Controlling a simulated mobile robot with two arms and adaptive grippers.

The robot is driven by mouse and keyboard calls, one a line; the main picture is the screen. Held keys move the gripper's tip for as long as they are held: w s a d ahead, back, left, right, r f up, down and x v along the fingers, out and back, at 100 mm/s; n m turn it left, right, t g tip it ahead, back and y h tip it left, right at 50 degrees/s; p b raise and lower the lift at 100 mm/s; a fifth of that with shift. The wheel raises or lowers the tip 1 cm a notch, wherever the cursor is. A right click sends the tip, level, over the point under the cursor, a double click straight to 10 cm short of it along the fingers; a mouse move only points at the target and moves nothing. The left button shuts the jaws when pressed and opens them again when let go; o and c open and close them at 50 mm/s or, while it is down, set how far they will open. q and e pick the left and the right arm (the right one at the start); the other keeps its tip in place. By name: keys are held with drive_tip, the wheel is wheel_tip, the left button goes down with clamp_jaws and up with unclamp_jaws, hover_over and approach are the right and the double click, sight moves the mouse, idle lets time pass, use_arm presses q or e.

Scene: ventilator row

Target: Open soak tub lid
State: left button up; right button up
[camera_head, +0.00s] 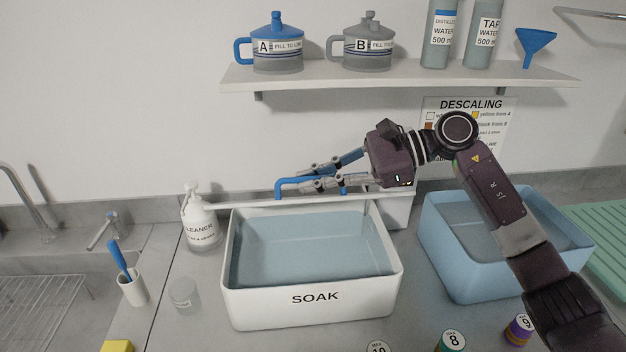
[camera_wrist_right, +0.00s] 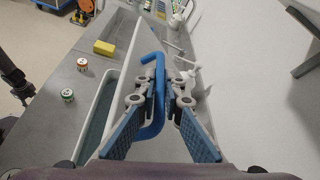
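The white soak tub (camera_head: 314,299) stands open on the counter, with blue-grey liquid showing inside. Its lid (camera_head: 250,201) appears as a narrow white strip along the tub's rear, nearly edge-on, so its exact tilt is hard to tell. The lid's blue handle (camera_head: 284,184) sticks out at the back; it also shows in the right wrist view (camera_wrist_right: 159,82). My right gripper (camera_head: 304,178) reaches in from the right above the rear of the tub. Its fingers lie close on both sides of the handle and look closed on it. My left gripper is out of view.
A white cleaner bottle (camera_head: 200,219) stands close left of the tub, near a clear cup (camera_head: 184,296). A blue basin (camera_head: 475,270) sits to the right under my right arm. A shelf (camera_head: 400,80) with jugs and bottles hangs above. Numbered jars stand in front.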

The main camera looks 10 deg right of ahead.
drive_tip(key=shift+o, duration=1)
drive_tip(key=shift+d+r, duration=0.1)
drive_tip(key=shift+d, duration=0.05)
drive_tip(key=v, duration=1.1)
drive_tip(key=shift+d+r, duration=0.1)
drive_tip(key=shift+d, duration=0.25)
